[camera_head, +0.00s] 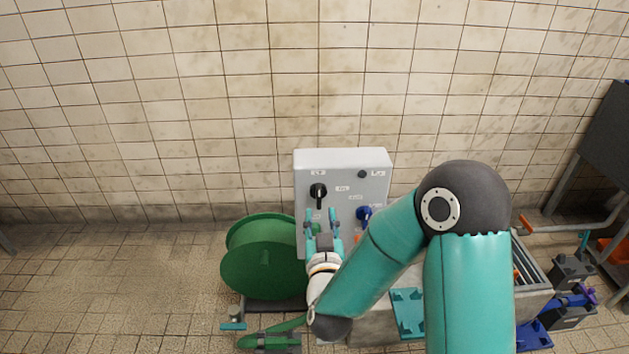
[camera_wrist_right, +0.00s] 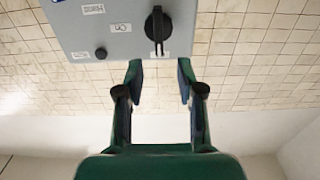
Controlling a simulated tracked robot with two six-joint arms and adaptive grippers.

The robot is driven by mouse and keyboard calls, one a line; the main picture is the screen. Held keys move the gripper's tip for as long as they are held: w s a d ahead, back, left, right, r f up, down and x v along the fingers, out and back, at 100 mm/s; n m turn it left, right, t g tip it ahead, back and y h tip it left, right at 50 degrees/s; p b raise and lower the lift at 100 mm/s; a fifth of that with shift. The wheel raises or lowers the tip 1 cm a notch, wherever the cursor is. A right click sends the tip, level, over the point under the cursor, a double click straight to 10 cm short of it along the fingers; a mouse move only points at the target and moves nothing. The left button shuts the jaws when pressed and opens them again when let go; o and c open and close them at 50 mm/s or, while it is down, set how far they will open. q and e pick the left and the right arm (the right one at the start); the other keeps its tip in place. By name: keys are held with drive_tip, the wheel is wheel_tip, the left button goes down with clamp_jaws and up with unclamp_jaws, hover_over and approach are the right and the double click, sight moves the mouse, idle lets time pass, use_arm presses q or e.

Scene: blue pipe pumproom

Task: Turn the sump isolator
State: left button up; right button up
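A grey control panel (camera_head: 340,165) stands against the tiled wall. It carries a black rotary handle (camera_head: 318,192) at upper left, its lever pointing down in the head view. I take this handle for the sump isolator, but its label is too small to read. My right gripper (camera_head: 321,220) is open and empty just below the handle in that view. In the right wrist view the handle (camera_wrist_right: 158,28) lies beyond and between the open fingertips (camera_wrist_right: 160,75), apart from them. The left gripper is not in view.
A blue knob (camera_head: 363,213) and a small black knob (camera_head: 362,174) sit on the panel's right side. A green reel (camera_head: 260,258) stands on the floor left of the panel. Several tools and parts lie at lower right, partly behind my right arm. The floor at left is clear.

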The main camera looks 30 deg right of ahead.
sight(319, 196)
drive_tip(key=p+x, duration=0.2)
drive_tip(key=x, duration=0.6)
drive_tip(key=shift+w+d, duration=0.1)
